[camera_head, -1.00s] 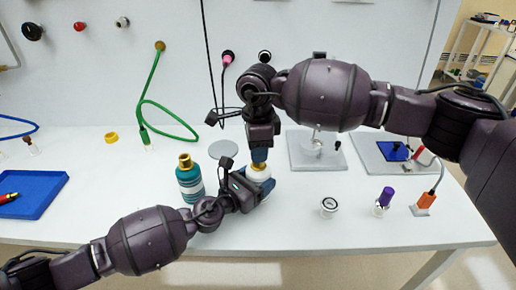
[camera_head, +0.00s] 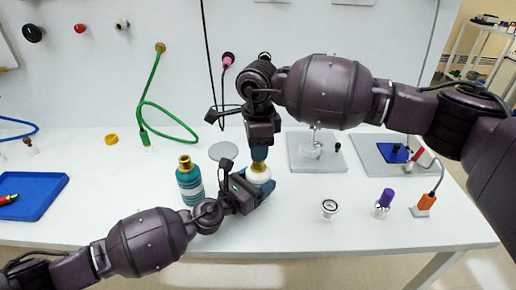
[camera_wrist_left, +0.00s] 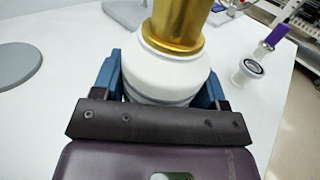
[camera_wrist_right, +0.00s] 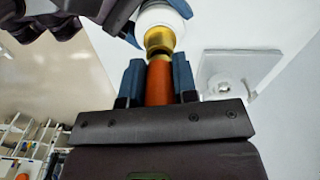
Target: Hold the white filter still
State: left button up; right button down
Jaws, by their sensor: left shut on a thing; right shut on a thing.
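The white filter (camera_head: 258,177) stands upright at the middle of the table, with a gold fitting (camera_wrist_left: 180,22) on its top. My left gripper (camera_head: 262,186) is shut around its white body, a finger on each side; this shows in the left wrist view (camera_wrist_left: 168,78). My right gripper (camera_head: 259,156) points down from above and is shut on an orange-brown cylindrical piece (camera_wrist_right: 160,84). That piece lines up with the gold end (camera_wrist_right: 158,40) of the filter and seems to meet it. The filter's base is mostly hidden by the left gripper.
A teal bottle with a gold cap (camera_head: 189,182) stands close left of the filter, near my left wrist. A grey disc (camera_head: 223,151) lies behind. A round gauge (camera_head: 329,208), a purple-capped piece (camera_head: 385,198) and an orange piece (camera_head: 426,201) are at right. The front middle is clear.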

jog(key=shift+r, duration=1.25)
dwell(0.6)
jog(key=shift+r, duration=2.35)
pick_arm(q)
jog(key=o, duration=1.1)
pick_arm(e)
notch_tip(320, 180, up, 7)
pick_arm(q)
jog(key=shift+s+a, duration=0.1)
